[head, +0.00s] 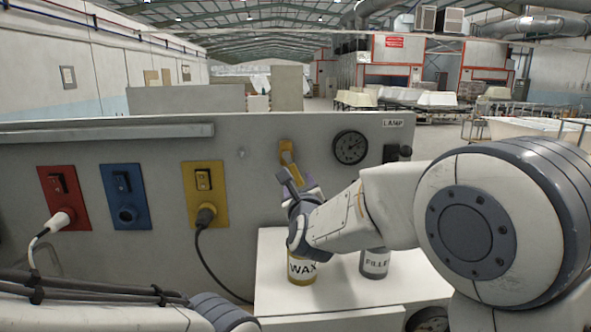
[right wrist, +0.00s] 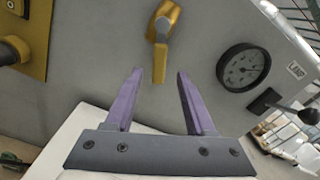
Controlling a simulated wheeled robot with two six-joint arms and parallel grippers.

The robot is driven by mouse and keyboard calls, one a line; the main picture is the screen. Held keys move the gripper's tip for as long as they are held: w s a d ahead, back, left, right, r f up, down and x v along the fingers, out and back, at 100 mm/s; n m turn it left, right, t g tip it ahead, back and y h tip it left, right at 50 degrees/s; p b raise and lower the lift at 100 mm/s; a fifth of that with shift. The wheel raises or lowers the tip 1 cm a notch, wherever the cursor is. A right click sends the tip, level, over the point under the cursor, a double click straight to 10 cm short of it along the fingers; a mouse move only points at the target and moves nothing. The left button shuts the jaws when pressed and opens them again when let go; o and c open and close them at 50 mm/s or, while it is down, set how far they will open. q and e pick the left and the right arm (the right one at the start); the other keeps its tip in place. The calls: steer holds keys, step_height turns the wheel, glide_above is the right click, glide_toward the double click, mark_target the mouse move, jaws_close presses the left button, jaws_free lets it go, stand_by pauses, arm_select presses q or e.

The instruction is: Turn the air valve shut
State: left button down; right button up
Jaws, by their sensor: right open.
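The yellow air valve (head: 286,152) sits on the grey panel, left of the round gauge. In the right wrist view the valve (right wrist: 160,62) has its lever hanging down from a grey hub. My right gripper (head: 291,180) is just below and in front of the valve. Its two purple fingers (right wrist: 160,74) are open, with the lever's lower end between and slightly beyond the fingertips. I see no contact with the lever. Part of the valve is hidden by the fingers in the head view. My left arm shows only at the bottom left; its gripper is outside the picture.
A black gauge (head: 350,147) is right of the valve. Red (head: 63,197), blue (head: 126,196) and yellow (head: 205,195) switch plates line the panel's left side, two with plugged cables. A WAX can (head: 302,269) and a FILLER can (head: 374,264) stand on a white surface under my right arm.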

mark_target(296, 176)
steer(key=w+p, duration=0.1)
steer(key=w, duration=0.1)
steer(key=w+p, duration=0.1)
steer(key=w, duration=0.1)
steer(key=shift+w+a+r, duration=0.15)
steer(key=shift+w+a, duration=0.05)
steer(key=shift+w+a+p, duration=0.1)
steer(key=shift+w+p, duration=0.25)
steer(key=shift+w, duration=0.45)
steer(key=shift+c, duration=0.3)
jaws_close()
stand_by(0.3)
